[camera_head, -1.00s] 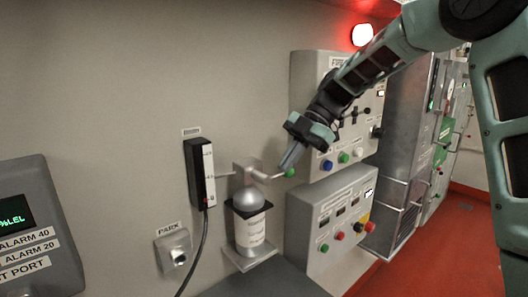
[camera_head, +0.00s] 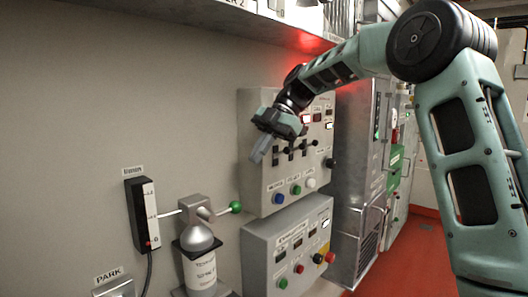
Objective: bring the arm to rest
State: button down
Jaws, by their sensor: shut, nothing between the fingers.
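My gripper (camera_head: 259,157) is in the upper middle of the head view, its fingers together, pointing down and left. It is empty. It stands in front of the left part of the upper grey control panel (camera_head: 254,189), and whether it touches the panel cannot be told. My arm reaches in from the right, with its large elbow joint at the upper right.
A black gauge (camera_head: 144,214) hangs further left. A lower panel (camera_head: 256,259) with buttons and metal cabinets (camera_head: 351,180) stand to the right. A shelf edge runs above.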

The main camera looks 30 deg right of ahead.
jog(key=s+a+f+m+g+h+b, duration=0.1)
jog(key=s+a+f+m+h, duration=0.3)
jog(key=s+a+f+m, duration=0.7)
jog(key=s+a+f+m+t+h, duration=0.1)
jog(key=s+a+f+m, duration=0.1)
jog(key=s+f, duration=0.4)
jog(key=s+a+f+m+h, duration=0.2)
jog(key=s+f, duration=0.4)
jog(key=s, duration=0.8)
jog(key=shift+s+a+t+b, duration=0.35)
jog(key=shift+a+t, duration=0.05)
jog(key=shift+a, duration=0.3)
